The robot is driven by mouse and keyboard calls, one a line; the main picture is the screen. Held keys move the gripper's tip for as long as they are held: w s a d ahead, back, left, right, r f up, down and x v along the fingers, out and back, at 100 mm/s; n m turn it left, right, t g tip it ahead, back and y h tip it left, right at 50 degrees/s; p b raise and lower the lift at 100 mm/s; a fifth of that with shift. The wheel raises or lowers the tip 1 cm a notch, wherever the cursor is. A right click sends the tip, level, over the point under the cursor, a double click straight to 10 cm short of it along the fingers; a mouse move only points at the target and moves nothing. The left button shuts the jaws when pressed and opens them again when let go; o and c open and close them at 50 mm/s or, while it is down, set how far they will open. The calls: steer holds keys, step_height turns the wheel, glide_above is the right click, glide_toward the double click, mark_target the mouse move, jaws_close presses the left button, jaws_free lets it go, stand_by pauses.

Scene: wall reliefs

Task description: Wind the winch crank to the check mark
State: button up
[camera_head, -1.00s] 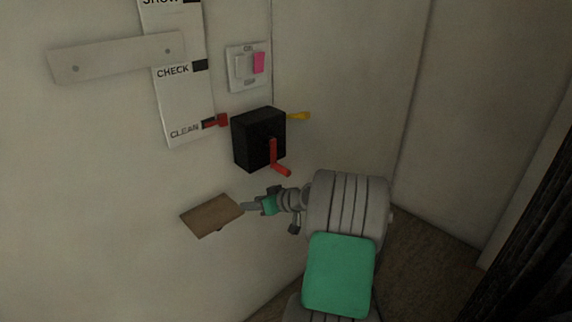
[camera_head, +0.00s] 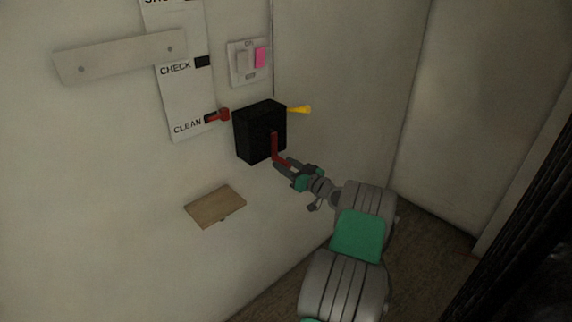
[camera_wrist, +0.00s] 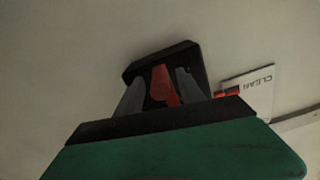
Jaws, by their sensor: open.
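The black winch box (camera_head: 252,133) is on the wall, with a red crank (camera_head: 275,147) hanging down on its front. The box also shows in the wrist view (camera_wrist: 190,57), with the red crank (camera_wrist: 161,84) between my two fingers. My gripper (camera_head: 288,168) is open around the crank's handle; I cannot tell whether a finger touches it. The white scale (camera_head: 181,95) left of the box bears CHECK and CLEAN labels beside dark marks. The red pointer (camera_head: 221,114) is level with the CLEAN mark (camera_head: 209,118), below the CHECK mark (camera_head: 202,61).
A yellow lever (camera_head: 299,109) sticks out right of the box. A switch plate (camera_head: 247,62) with a pink rocker is above it. A small brown wooden panel (camera_head: 215,207) is on the wall below.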

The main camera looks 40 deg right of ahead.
steer(key=shift+c, duration=0.3)
jaws_close()
stand_by(1.0)
